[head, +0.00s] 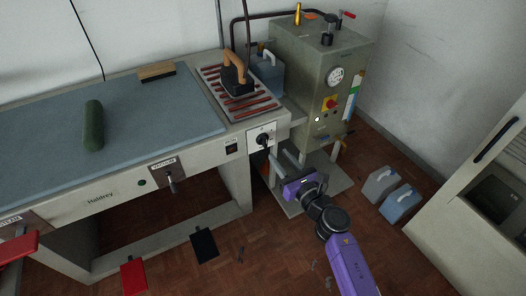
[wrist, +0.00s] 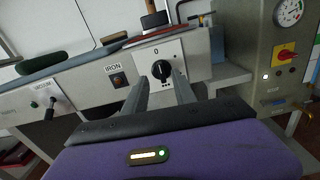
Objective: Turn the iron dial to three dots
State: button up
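The iron dial (wrist: 161,70) is a black round knob on a white plate on the front of the ironing table, with a "0" printed above it. A pale mark shows on the knob, but I cannot tell surely which label it faces. The dots on the plate are too small to count. The dial also shows in the head view (head: 263,140). My gripper (wrist: 160,88) is open and empty, its two fingers pointing at the plate, one on each side below the knob. In the head view my gripper (head: 279,160) is just in front of the dial, apparently not touching it.
An iron (head: 234,80) stands on a striped rest above the dial. The IRON switch (wrist: 119,81) is left of it, and the VACUUM lever (head: 171,183) farther left. A boiler (head: 320,85) with a gauge stands close on the right. Jugs (head: 388,190) stand on the floor.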

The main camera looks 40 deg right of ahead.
aim_at(266, 140)
jog(key=shift+n, duration=0.3)
jog(key=shift+x, duration=3.9)
jog(key=shift+a, duration=0.1)
grip_shut()
